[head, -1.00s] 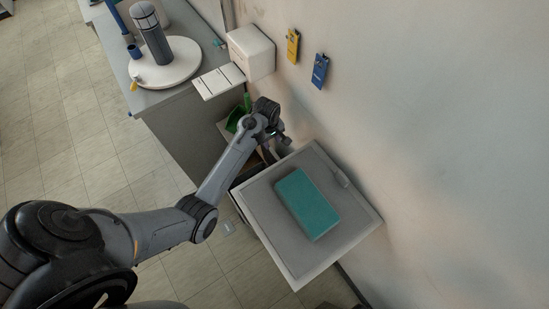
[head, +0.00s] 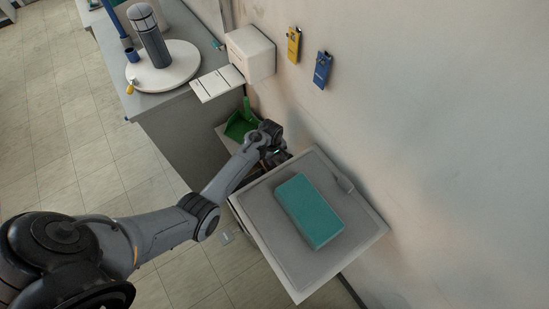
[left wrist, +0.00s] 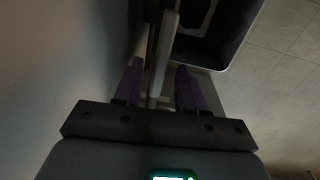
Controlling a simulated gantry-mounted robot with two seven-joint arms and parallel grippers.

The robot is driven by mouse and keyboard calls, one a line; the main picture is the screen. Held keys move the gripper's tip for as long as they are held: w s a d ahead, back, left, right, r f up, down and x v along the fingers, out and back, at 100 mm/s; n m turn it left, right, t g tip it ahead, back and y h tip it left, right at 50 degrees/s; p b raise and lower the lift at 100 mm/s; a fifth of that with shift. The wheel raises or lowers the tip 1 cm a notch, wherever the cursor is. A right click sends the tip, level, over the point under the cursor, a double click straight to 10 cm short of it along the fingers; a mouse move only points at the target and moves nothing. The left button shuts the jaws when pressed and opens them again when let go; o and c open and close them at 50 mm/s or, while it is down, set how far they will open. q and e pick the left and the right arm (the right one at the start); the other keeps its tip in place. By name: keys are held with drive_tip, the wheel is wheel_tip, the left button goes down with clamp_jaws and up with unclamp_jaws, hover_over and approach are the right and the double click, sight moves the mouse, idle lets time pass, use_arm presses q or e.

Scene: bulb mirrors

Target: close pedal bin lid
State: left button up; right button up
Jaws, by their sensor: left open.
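In the left wrist view, a grey bin (left wrist: 244,32) with a dark opening shows at the top right. A pale upright strip (left wrist: 164,50), which looks like its raised lid seen edge-on, runs beside the opening. My left gripper (left wrist: 158,72) is open, its two purple fingers on either side of the strip; I cannot tell whether they touch it. In the head view my left gripper (head: 276,155) is low behind the far left edge of a grey-topped unit. The bin is mostly hidden there. My right gripper is not in view.
The grey-topped unit (head: 270,232) carries a teal box (head: 309,210) and stands against the wall, close to my left forearm. A green dustpan (head: 240,125) is just beyond the gripper. A counter (head: 180,95) with a round white stand is farther back. Floor is clear at left.

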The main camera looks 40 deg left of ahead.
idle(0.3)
use_arm(q)
clamp_jaws()
idle(0.3)
